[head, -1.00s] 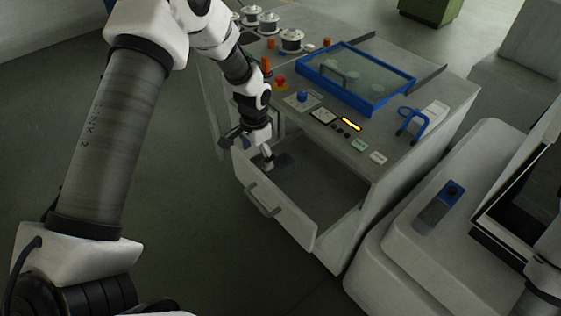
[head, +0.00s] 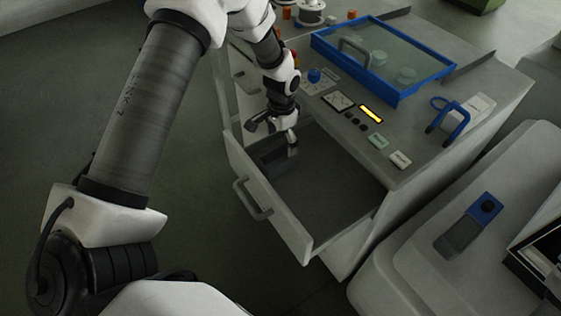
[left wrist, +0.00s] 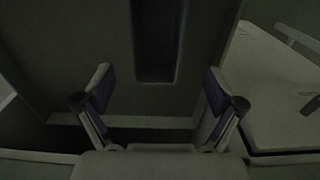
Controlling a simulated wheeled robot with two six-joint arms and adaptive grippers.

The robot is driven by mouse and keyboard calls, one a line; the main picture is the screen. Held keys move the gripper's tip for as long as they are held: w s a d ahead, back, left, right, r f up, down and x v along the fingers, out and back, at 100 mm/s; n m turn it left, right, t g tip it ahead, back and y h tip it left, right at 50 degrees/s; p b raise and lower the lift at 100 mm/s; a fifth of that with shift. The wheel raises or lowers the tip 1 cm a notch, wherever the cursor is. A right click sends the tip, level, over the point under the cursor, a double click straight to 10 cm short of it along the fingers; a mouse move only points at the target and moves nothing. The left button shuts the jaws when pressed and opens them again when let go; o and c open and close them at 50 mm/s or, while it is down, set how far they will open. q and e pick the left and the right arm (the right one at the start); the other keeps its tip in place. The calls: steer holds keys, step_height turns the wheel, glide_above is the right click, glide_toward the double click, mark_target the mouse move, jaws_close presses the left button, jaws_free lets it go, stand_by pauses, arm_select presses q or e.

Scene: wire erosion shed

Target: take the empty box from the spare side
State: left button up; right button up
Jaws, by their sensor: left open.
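My left gripper (head: 285,147) points down into the back left part of an open drawer (head: 278,219) at the front of a grey machine. In the left wrist view the fingers (left wrist: 158,92) are spread apart with nothing between them. A dark, long shape with rounded corners (left wrist: 158,40) lies ahead of the fingers; I cannot tell whether it is the empty box or a recess. In the head view a dark grey patch beside the gripper is partly hidden by it. My right gripper is not in view.
The drawer front with its handle (head: 252,200) stands out into the room. A blue and grey device (head: 468,225) lies on a pale surface at the right.

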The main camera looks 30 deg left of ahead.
mark_target(281, 156)
arm_select(q)
steer(key=f, duration=0.2)
steer(key=f+p, duration=0.1)
steer(key=f, duration=0.3)
steer(key=shift+s+d+p, duration=0.15)
steer(key=shift+s+p, duration=0.1)
steer(key=shift+p, duration=0.05)
steer(key=shift+w+f, duration=0.1)
steer(key=shift+f, duration=0.25)
steer(key=shift+r, duration=0.1)
steer(key=c, duration=1.3)
